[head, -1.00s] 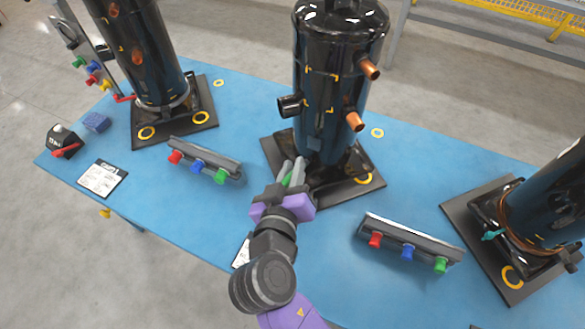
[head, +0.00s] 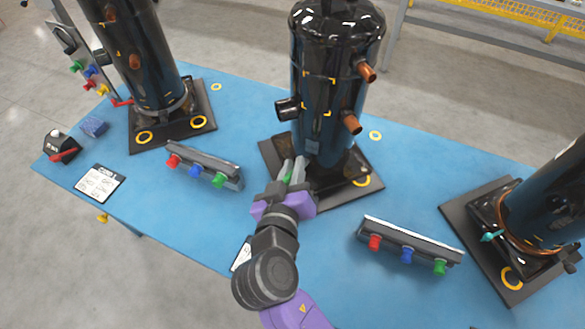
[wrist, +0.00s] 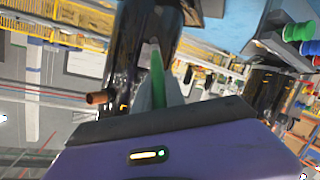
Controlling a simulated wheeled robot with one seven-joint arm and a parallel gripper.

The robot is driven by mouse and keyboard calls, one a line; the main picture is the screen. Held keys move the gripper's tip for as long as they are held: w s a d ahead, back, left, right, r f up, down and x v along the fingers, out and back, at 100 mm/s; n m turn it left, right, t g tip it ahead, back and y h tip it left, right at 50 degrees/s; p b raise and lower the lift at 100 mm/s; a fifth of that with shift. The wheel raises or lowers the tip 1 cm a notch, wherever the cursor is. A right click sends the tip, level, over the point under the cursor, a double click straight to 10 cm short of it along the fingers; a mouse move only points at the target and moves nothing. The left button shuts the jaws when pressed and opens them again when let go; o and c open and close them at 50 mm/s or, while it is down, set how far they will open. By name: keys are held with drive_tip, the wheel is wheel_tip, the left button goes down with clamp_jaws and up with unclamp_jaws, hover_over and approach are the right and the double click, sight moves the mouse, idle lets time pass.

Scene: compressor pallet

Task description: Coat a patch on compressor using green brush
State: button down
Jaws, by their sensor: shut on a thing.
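The black compressor (head: 330,100) stands upright on a dark base plate in the middle of the blue table. Copper stubs and yellow corner marks show on its side. It also shows in the wrist view (wrist: 122,80), tilted. My gripper (head: 292,172) is in front of its lower body. It is shut on the green brush (wrist: 157,75), which points away from the gripper toward the compressor. In the head view only a bit of green shows between the fingers. I cannot tell whether the brush tip touches the compressor.
Two racks with red, blue and green knobs stand left (head: 203,166) and right (head: 410,243) of my gripper. Other black compressors stand at the left (head: 140,60) and right (head: 555,195). A white card (head: 101,183) lies at the left. Bare blue table (head: 240,110) lies between the compressors.

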drive_tip(key=shift+w+d, duration=0.1)
drive_tip(key=shift+w, duration=0.2)
drive_tip(key=shift+r+p, duration=2.55)
drive_tip(key=shift+r, duration=0.75)
drive_tip(key=shift+f+b, duration=1.6)
drive_tip(key=shift+f, duration=0.2)
drive_tip(key=shift+f+b, duration=1.35)
drive_tip(key=shift+f, duration=0.25)
drive_tip(key=shift+s+r, duration=0.1)
drive_tip(key=shift+s+a, duration=0.35)
drive_tip(key=shift+s, duration=0.6)
drive_tip(key=shift+s+a, duration=0.35)
drive_tip(key=shift+s, duration=0.55)
drive_tip(key=shift+s+a, duration=0.35)
drive_tip(key=shift+s, duration=0.6)
